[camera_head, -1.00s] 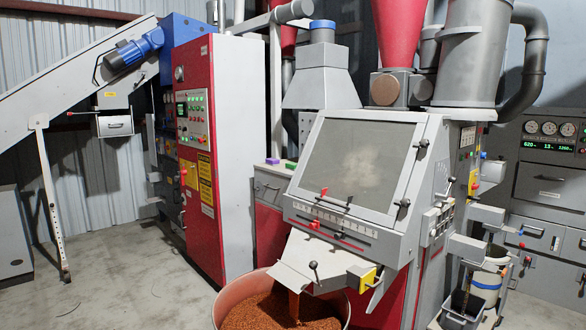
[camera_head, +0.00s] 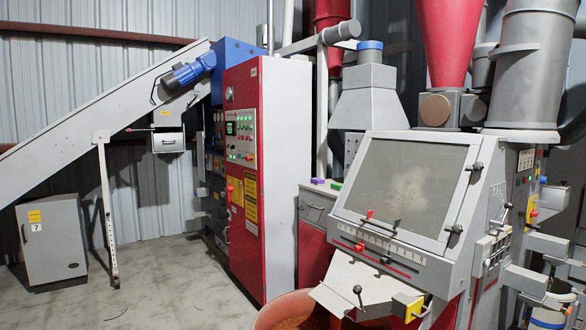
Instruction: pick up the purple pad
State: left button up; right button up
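A small purple pad (camera_head: 318,181) lies on top of the low grey and red cabinet, between the tall red control cabinet and the sorting machine. A green pad (camera_head: 336,186) lies just to its right. Neither of my grippers is in view, and nothing touches the purple pad.
The tall red control cabinet (camera_head: 270,190) stands left of the pads. The grey machine with a window (camera_head: 405,185) stands right. A round red bin (camera_head: 275,314) stands in front. A conveyor (camera_head: 90,115) and grey box 7 (camera_head: 50,240) are left. Concrete floor (camera_head: 160,285) is clear at front left.

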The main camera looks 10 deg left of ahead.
aim_at(316, 181)
jog(key=i+j+u, duration=0.65)
jog(key=i, duration=0.15)
jog(key=i+j+u, duration=0.1)
jog(key=i+u, duration=0.55)
jog(key=i, duration=0.25)
jog(key=i+z, duration=0.1)
jog(key=i, duration=0.45)
jog(key=i+j, duration=0.1)
jog(key=i, duration=0.45)
jog(key=i+z, duration=0.15)
jog(key=i, duration=0.4)
jog(key=i+j+z, duration=0.1)
jog(key=i, duration=0.45)
jog(key=j, duration=0.1)
